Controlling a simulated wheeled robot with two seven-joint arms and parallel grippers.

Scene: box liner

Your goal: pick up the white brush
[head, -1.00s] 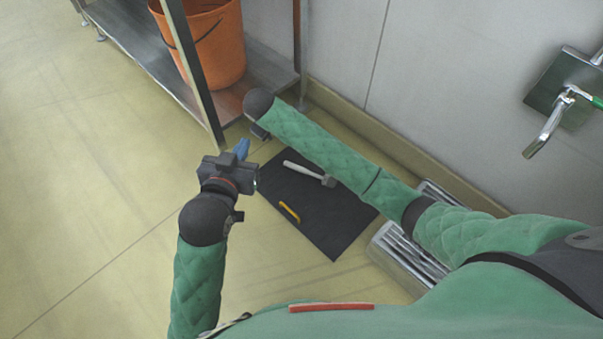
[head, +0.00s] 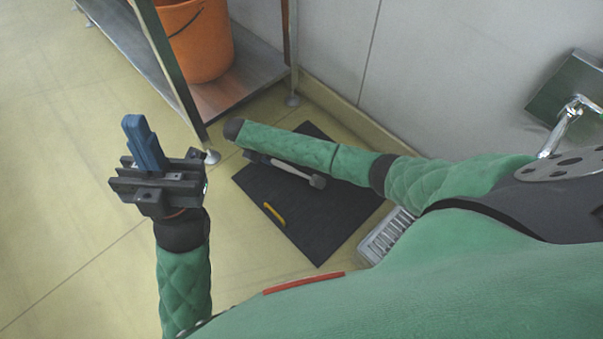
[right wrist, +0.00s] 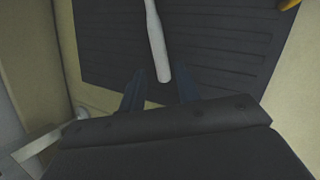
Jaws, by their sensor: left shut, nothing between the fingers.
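In the right wrist view the handle (right wrist: 155,35) points down between the two dark fingers of my right gripper (right wrist: 160,86). Those fingers stand apart on either side of the handle's end. I cannot tell their height above it. In the head view my right forearm mostly hides that gripper. My left gripper (head: 145,140) is shut and empty, with its blue fingers together, over the floor left of the mat.
A yellow object (head: 274,213) lies on the mat, and its edge shows in the right wrist view (right wrist: 288,4). A metal shelf (head: 235,85) with an orange bucket (head: 205,45) stands behind. A floor grate (head: 385,238) and the wall (head: 430,80) bound the right.

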